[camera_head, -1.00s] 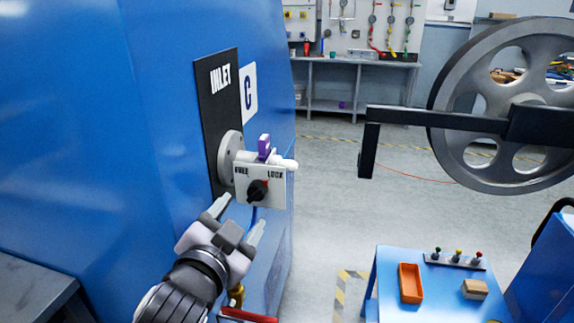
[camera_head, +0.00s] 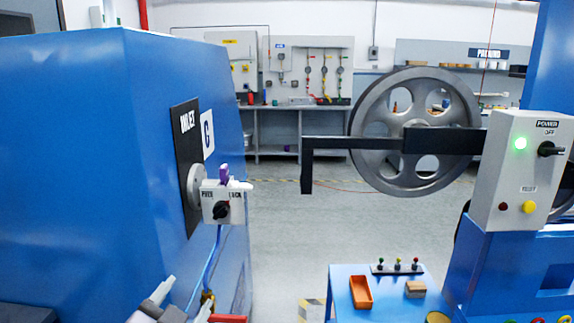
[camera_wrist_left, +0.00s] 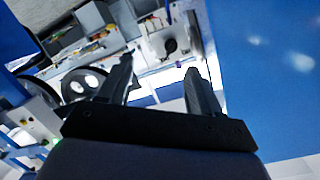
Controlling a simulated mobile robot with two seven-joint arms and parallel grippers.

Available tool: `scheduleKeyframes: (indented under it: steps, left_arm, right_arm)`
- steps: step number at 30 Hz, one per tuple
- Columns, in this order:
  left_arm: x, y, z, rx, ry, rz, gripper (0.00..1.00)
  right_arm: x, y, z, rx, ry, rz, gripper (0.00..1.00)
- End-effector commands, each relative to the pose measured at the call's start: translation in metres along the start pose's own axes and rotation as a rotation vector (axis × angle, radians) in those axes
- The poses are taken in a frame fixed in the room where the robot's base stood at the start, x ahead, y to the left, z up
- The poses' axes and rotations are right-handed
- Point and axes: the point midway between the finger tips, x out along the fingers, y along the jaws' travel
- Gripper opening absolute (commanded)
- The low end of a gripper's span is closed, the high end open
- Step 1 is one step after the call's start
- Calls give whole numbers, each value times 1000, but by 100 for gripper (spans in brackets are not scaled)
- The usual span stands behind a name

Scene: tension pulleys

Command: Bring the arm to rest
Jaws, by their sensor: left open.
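My left gripper (camera_head: 188,300) is at the lower left of the head view, partly cut off by the bottom edge. It is open with nothing between its fingers. It is below and apart from the white lock box (camera_head: 222,203) with its black knob, on the side of the blue machine (camera_head: 90,150). In the left wrist view my gripper's two dark fingers (camera_wrist_left: 160,85) are spread apart, and the box with its black knob (camera_wrist_left: 170,46) shows beyond them. My right gripper is not in view.
A black bar (camera_head: 345,143) juts out before a large grey pulley wheel (camera_head: 365,120). A control box (camera_head: 515,170) with a lit green lamp stands at the right. A blue table (camera_head: 343,300) holds an orange tray (camera_head: 361,292). Open floor (camera_head: 285,225) lies between.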

Motion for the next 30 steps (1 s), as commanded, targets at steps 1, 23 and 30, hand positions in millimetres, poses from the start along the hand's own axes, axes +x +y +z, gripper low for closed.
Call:
scheduleKeyframes:
  steps: [1,23,30]
  left_arm:
    - [0,14,23,-23,-33,36,64]
    - [-120,146,284,-499,-412,264,64]
    - [-121,146,285,-503,-413,263,64]
  right_arm:
    - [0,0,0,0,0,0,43]
    - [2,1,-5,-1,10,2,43]
    - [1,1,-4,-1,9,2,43]
